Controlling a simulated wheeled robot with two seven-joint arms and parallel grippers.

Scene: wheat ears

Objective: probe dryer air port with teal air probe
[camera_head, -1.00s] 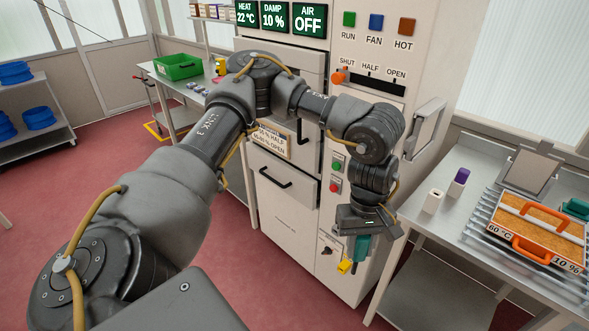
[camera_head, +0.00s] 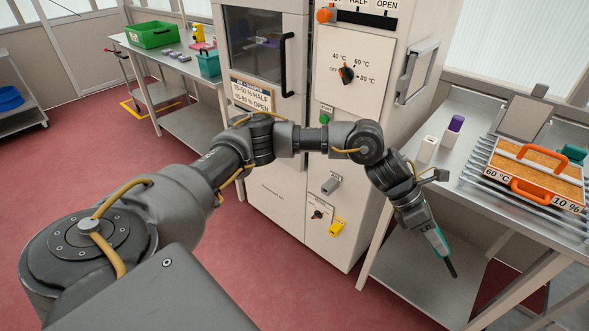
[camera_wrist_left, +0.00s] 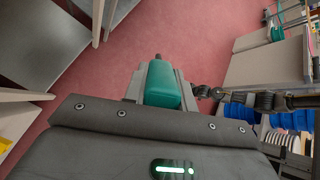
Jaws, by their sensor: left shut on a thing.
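My left gripper (camera_head: 427,228) is shut on the teal air probe (camera_head: 437,243). The probe's dark tip points down and right in the head view, over the space in front of the side bench. In the left wrist view the teal probe body (camera_wrist_left: 162,84) sits between the fingers, its short dark tip beyond. The dryer (camera_head: 290,215) stands left of the gripper, apart from the probe. A grey stub (camera_head: 331,185) sticks out of its lower front; I cannot tell if it is the air port.
A metal side bench (camera_head: 455,185) on the right holds a white block (camera_head: 427,149), a purple-topped item (camera_head: 454,127) and an orange-handled grain tray (camera_head: 540,172). A yellow piece (camera_head: 337,228) sits low on the dryer. Red floor (camera_head: 200,275) is open at left.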

